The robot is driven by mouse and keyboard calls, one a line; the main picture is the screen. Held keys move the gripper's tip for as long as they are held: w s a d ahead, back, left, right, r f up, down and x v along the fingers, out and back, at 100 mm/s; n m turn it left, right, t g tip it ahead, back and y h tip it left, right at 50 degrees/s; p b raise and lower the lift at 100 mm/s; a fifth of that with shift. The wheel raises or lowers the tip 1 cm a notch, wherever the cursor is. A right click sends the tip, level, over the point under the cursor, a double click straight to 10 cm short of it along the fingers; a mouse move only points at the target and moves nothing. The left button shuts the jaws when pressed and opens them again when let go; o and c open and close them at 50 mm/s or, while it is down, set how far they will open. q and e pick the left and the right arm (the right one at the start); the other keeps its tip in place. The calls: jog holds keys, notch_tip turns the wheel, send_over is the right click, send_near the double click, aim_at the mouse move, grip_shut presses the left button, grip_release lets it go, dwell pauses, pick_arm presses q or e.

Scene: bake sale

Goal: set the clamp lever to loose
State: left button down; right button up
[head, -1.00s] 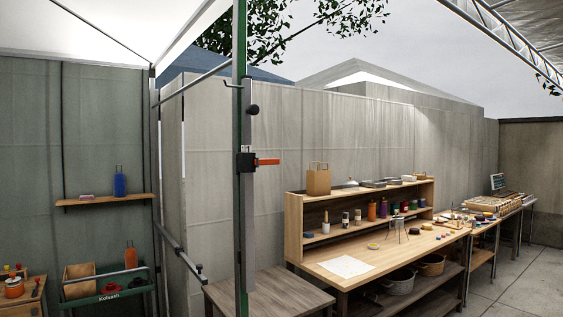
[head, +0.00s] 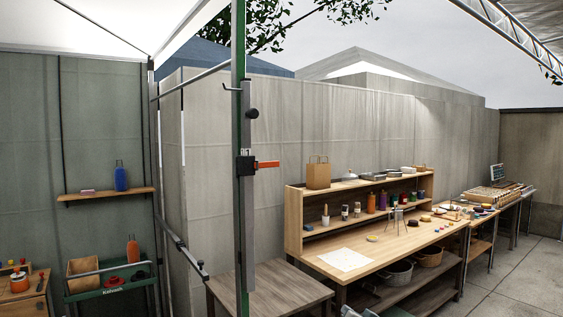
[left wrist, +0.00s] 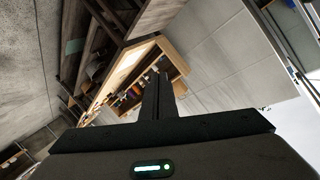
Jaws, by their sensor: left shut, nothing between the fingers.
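The clamp lever (head: 267,164) is a short orange-red bar. It sticks out to the right from a black clamp body (head: 246,166) on an upright post (head: 239,120) in the head view. The lever lies about level. My left gripper (left wrist: 160,78) shows in the left wrist view, its dark fingers shut together with nothing between them. It is apart from the lever, which does not show in that view. Neither gripper shows in the head view; a small grey shape at its bottom edge is too cut off to tell.
A wooden workbench (head: 346,259) with a shelf of bottles stands right of the post. A low wooden table (head: 283,290) is beside the post's foot. A green cart (head: 108,288) and a wall shelf (head: 100,196) are at left. Paved floor (head: 525,265) is open at right.

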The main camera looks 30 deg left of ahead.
aim_at(274, 164)
pick_arm(q)
notch_tip(274, 164, up, 19)
jog(key=s+a+n+y, duration=0.2)
jog(key=n+y, duration=0.1)
jog(key=n, duration=0.1)
jog(key=s+a+r+n+g+y, duration=0.1)
jog(key=s+r+n, duration=0.1)
jog(key=r, duration=0.6)
jog(key=s+a+r+n+g+y+p, duration=0.1)
jog(key=s+r+n+g, duration=0.1)
jog(key=s+r, duration=0.3)
jog(key=s+a+r+n+g+y+p, duration=0.1)
jog(key=s+r+n, duration=0.3)
jog(key=r, duration=0.6)
jog(key=shift+a+r+g+y, duration=0.3)
jog(key=shift+r+y, duration=0.05)
jog(key=shift+y, duration=0.15)
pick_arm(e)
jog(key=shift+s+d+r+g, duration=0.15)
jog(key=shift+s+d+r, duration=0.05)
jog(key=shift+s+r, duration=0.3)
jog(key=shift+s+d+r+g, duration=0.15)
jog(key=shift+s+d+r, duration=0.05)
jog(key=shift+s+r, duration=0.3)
pick_arm(q)
jog(key=shift+w, duration=0.1)
jog(key=shift+a, duration=0.1)
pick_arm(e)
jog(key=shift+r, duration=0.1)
